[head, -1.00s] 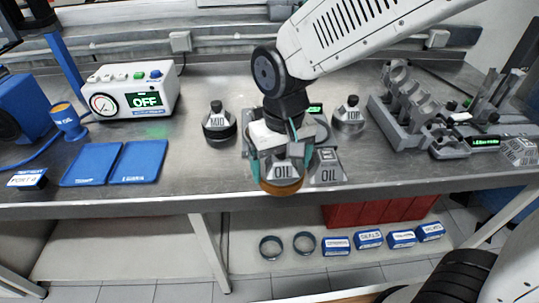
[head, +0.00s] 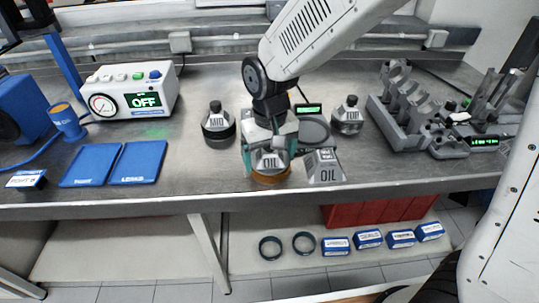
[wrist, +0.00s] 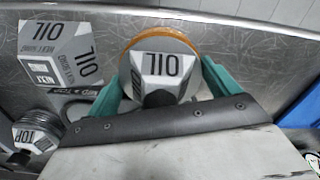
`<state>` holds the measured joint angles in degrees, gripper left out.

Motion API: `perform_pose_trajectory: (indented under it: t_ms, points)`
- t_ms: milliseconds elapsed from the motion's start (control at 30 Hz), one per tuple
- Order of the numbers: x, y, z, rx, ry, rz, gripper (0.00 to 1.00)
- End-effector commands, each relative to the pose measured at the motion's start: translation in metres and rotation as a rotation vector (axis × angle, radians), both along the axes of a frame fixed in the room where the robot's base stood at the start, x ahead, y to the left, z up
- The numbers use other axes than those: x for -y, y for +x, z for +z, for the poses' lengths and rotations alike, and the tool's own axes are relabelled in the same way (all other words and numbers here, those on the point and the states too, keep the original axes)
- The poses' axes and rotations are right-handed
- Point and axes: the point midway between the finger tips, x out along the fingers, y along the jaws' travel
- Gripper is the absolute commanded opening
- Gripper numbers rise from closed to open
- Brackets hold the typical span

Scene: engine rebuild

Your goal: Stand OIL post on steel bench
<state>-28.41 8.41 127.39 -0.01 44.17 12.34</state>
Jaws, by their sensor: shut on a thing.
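The OIL post is a grey faceted piece with a dark OIL label and an orange-brown base ring (head: 270,161); it also shows in the wrist view (wrist: 160,62). My gripper (head: 268,165) is shut on it, with a teal finger on each side of the post in the wrist view. The post looks upright over the front part of the steel bench (head: 210,180). I cannot tell whether its base touches the bench. A separate grey block marked OIL (head: 325,168) stands just right of it, apart from it.
The MID post (head: 217,125) stands left of my gripper and the TOP post (head: 347,116) behind right. Blue trays (head: 138,162) and the OFF box (head: 130,90) are left; a grey rack (head: 420,115) is right.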

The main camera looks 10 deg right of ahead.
Motion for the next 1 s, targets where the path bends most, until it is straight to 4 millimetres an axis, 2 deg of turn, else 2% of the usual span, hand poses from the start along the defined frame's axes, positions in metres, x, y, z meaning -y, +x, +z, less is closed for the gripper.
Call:
perform_pose_trajectory:
  t_ms: [100,133,167,400,533,1000]
  points:
    - [0.000,0.000,-0.004,-0.001,0.000,0.000,0.54]
    - [0.000,0.000,-0.003,-0.001,0.000,0.000,0.96]
    - [0.000,0.000,-0.003,-0.001,0.000,0.000,1.00]
    - [0.000,0.000,-0.002,0.000,0.000,0.000,1.00]
    - [0.000,0.001,0.008,0.003,0.002,0.000,1.00]
    - [0.000,0.000,0.101,0.003,0.002,0.000,1.00]
